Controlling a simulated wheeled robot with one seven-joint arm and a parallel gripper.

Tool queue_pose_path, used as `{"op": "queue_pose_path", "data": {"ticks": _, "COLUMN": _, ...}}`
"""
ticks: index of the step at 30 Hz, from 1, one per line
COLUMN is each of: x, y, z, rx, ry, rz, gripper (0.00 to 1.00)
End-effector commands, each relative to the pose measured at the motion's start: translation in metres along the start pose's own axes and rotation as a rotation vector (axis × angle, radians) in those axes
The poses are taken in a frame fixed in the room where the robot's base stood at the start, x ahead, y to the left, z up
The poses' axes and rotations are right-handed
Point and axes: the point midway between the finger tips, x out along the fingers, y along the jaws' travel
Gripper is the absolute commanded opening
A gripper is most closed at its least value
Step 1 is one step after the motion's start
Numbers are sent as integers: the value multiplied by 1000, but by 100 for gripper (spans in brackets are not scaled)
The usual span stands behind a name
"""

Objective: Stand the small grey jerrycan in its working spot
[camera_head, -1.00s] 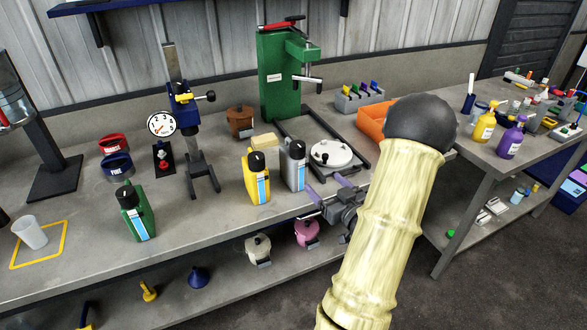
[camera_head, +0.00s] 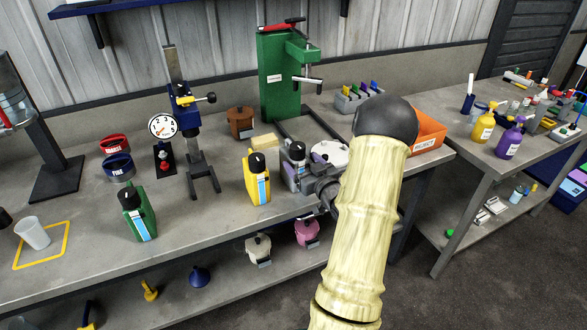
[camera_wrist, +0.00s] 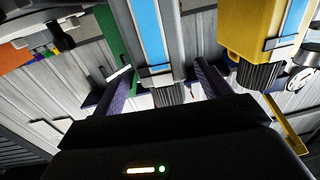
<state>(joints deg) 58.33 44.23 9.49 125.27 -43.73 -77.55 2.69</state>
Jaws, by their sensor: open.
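The small grey jerrycan (camera_head: 287,170), with a black cap and a blue label stripe, stands upright on the bench beside the yellow jerrycan (camera_head: 258,183). My gripper (camera_head: 301,182) is at its right front side, and my arm covers part of that area. In the wrist view, which looks upside down, the grey jerrycan (camera_wrist: 178,42) lies between the two purple fingers of my open gripper (camera_wrist: 163,72). I see gaps beside it and cannot tell whether a finger touches it. The yellow jerrycan also shows close to the right finger in the wrist view (camera_wrist: 252,35).
A green jerrycan (camera_head: 131,215) and a yellow square outline (camera_head: 66,243) with a cup (camera_head: 33,232) are at left. An orange bin (camera_head: 430,130) is at right. The front bench between the green and yellow cans is clear.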

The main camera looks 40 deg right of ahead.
Motion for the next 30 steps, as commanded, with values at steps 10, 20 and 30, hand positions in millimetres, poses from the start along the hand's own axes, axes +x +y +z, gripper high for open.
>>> {"op": "queue_pose_path", "data": {"ticks": 10, "x": 28, "y": -4, "z": -9, "rx": -1, "ry": 1, "rz": -3, "gripper": 76}}
{"op": "queue_pose_path", "data": {"ticks": 20, "x": 52, "y": -4, "z": -8, "rx": 0, "ry": 0, "rz": -1, "gripper": 76}}
{"op": "queue_pose_path", "data": {"ticks": 30, "x": 52, "y": -4, "z": -8, "rx": 0, "ry": 0, "rz": 0, "gripper": 76}}
